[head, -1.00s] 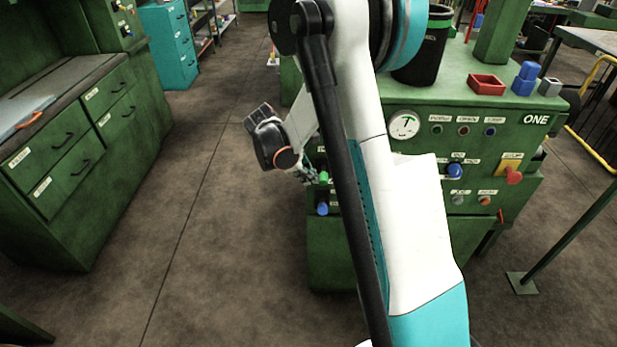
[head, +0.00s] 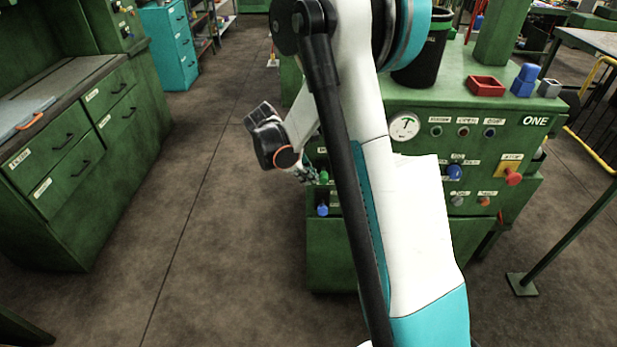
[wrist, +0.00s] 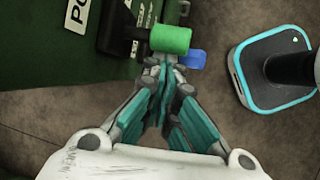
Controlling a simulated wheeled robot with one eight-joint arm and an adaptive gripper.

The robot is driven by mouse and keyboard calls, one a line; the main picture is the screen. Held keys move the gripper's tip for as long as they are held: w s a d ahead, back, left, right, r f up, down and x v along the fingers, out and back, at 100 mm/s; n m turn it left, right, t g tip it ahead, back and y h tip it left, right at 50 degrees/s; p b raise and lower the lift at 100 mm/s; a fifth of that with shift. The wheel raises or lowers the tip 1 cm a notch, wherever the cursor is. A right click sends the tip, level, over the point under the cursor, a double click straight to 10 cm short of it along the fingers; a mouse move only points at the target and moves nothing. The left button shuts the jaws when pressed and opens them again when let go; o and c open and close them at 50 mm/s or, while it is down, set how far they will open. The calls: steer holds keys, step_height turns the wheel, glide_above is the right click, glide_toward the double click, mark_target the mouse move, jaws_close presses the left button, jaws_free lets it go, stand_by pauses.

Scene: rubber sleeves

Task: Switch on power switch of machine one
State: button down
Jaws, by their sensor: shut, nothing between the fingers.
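Machine one is the green cabinet (head: 345,255) marked ONE at the right of the head view. A green knob (head: 323,177) and a blue knob (head: 322,210) show on its left front, beside my arm. In the wrist view, the green knob (wrist: 170,40) is on a black part (wrist: 120,28) near a white label starting "PO" (wrist: 78,14). The blue knob (wrist: 191,59) is behind it. My gripper (head: 303,175) is at the machine's left front. Its shut, empty fingertips (wrist: 165,66) are close to the green knob; contact cannot be told. My arm hides part of the panel.
The panel's right side has a gauge (head: 404,126), several buttons and a red stop button (head: 513,177). A black bin (head: 424,52) and red tray (head: 486,86) stand on top. Green drawers (head: 70,150) line the left. The floor between (head: 215,235) is clear.

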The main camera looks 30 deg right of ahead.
steer(key=shift+d+r, duration=0.1)
steer(key=shift+r, duration=0.2)
stand_by(0.4)
steer(key=shift+r+p, duration=0.55)
steer(key=shift+r, duration=0.25)
step_height(320, 180, down, 3)
steer(key=w+a+b, duration=0.1)
steer(key=a+b, duration=0.2)
steer(key=w+a+r+p, duration=0.2)
steer(key=w+r+p, duration=0.2)
steer(key=r, duration=0.4)
steer(key=shift+w+r, duration=0.35)
steer(key=shift+w, duration=0.2)
